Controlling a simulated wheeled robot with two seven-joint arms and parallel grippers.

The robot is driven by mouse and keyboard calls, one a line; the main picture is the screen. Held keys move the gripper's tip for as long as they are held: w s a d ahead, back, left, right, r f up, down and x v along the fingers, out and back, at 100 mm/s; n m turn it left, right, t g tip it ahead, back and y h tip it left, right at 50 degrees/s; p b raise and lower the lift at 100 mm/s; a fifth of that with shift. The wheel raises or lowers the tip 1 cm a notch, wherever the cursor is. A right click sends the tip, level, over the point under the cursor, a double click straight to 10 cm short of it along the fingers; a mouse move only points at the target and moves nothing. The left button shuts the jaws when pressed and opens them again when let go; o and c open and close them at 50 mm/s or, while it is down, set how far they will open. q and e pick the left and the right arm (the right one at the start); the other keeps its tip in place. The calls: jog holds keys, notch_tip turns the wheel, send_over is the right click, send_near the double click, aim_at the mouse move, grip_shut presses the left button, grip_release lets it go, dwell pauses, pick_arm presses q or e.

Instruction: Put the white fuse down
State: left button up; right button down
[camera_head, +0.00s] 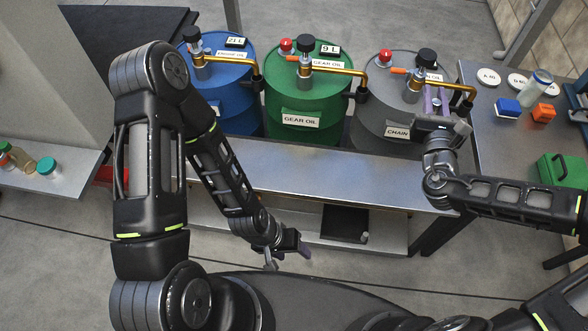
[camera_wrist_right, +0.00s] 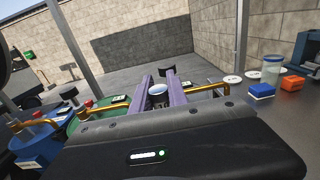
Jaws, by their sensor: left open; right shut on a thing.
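My right gripper (camera_head: 436,95) is over the far right part of the bench, in front of the grey drum's tap. In the right wrist view, its purple fingers (camera_wrist_right: 158,82) are shut on a small round pale thing, which I take to be the white fuse (camera_wrist_right: 158,89). Only its pale end shows between the fingers; the rest is hidden. In the head view I cannot make the fuse out. My left gripper (camera_head: 288,257) is open and empty, low in front of the bench, apart from everything.
Blue (camera_head: 238,80), green (camera_head: 300,97) and grey (camera_head: 384,100) drums with brass taps stand behind the metal bench (camera_head: 320,177), whose top is clear. The right table (camera_head: 500,145) carries white discs, a jar (camera_head: 537,85), blue (camera_head: 508,107) and orange (camera_head: 543,112) blocks and a green case (camera_head: 563,170).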

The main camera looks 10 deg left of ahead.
pick_arm(q)
jog(key=shift+o, duration=1.3)
notch_tip(320, 180, down, 16)
jog(key=b, duration=1.4)
jog(key=shift+w+a+b, duration=0.35)
jog(key=shift+w+a, duration=0.1)
notch_tip(320, 180, down, 13)
jog(key=w+b, duration=0.1)
jog(key=b, duration=1.1)
jog(key=shift+a+r+t, duration=0.2)
jog(key=shift+a+t, duration=0.1)
jog(key=shift+a, duration=0.1)
pick_arm(e)
jog(key=a+f+n+g+y, duration=0.2)
jog(key=f+n+y, duration=0.1)
jog(key=f, duration=0.4)
jog(key=s+a+f+n+g+y, duration=0.1)
jog(key=a+f+n+g+y, duration=0.1)
jog(key=f+y, duration=0.3)
jog(key=a+f+n+g+y, duration=0.2)
jog(key=f+n+y, duration=0.2)
jog(key=f, duration=0.6)
jog(key=shift+s+a+f+y, duration=0.2)
jog(key=shift+s+f+y, duration=0.1)
jog(key=shift+y, duration=0.2)
jog(key=shift+r, duration=0.1)
